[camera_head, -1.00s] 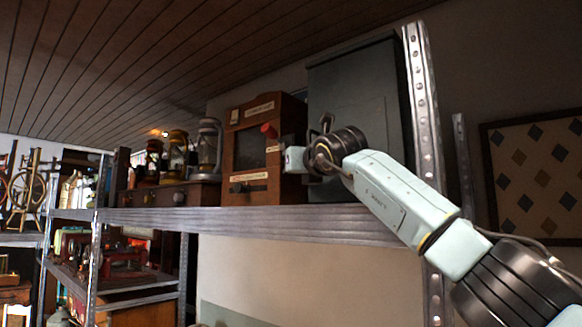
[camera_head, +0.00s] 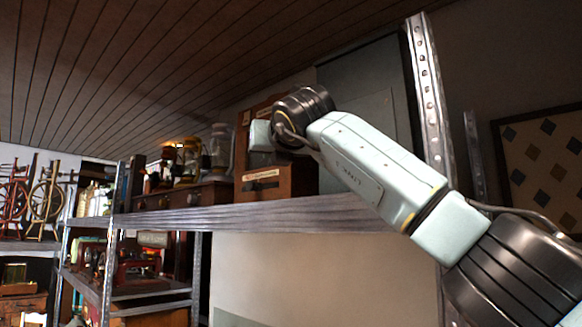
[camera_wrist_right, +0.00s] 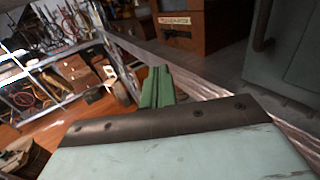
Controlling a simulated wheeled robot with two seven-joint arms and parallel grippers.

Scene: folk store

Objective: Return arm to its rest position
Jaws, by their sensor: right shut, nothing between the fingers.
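My right arm (camera_head: 370,170) reaches in from the lower right, in front of and above the metal shelf. Its pale hand (camera_head: 260,135) is in front of the wooden box (camera_head: 292,182) and covers much of its upper part; its fingertips are hidden in the head view. In the right wrist view the green fingers of my right gripper (camera_wrist_right: 157,86) are together and hold nothing. My left gripper is not in view.
The shelf board (camera_head: 290,214) runs below my right arm, with a perforated upright post (camera_head: 428,90) close behind the forearm. Lanterns (camera_head: 219,147) stand left of the box. A grey-green cabinet (camera_head: 365,85) stands behind the arm. Another rack with goods is at the left.

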